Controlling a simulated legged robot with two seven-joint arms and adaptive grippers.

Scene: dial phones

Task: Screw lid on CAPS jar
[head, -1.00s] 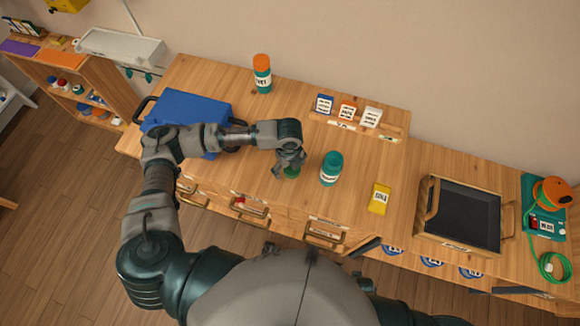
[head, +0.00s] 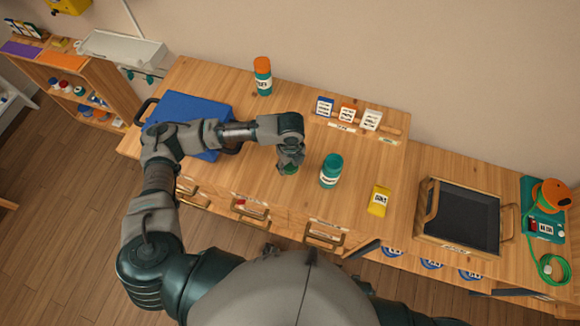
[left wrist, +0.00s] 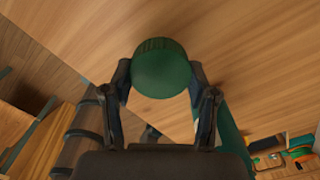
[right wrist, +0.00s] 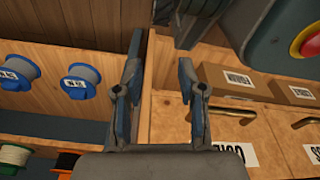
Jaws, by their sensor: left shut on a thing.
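A round green lid (left wrist: 162,68) sits between the fingertips of my left gripper (left wrist: 160,75), which is shut on it. In the head view the left gripper (head: 290,160) points down at the counter, with the lid (head: 289,170) partly hidden under it. I cannot tell how far the lid is from the counter. A teal jar (head: 331,172) with a white label stands upright just right of the gripper, apart from it. It partly shows in the left wrist view (left wrist: 230,135). My right gripper (right wrist: 160,68) is open and empty, seen only in the right wrist view.
An orange-topped teal jar (head: 262,76) stands at the back. A blue case (head: 190,112) lies left under my left arm. A yellow packet (head: 379,200) and a black-faced tray (head: 462,215) are to the right. Small labelled cards (head: 347,113) stand behind. Drawers line the front.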

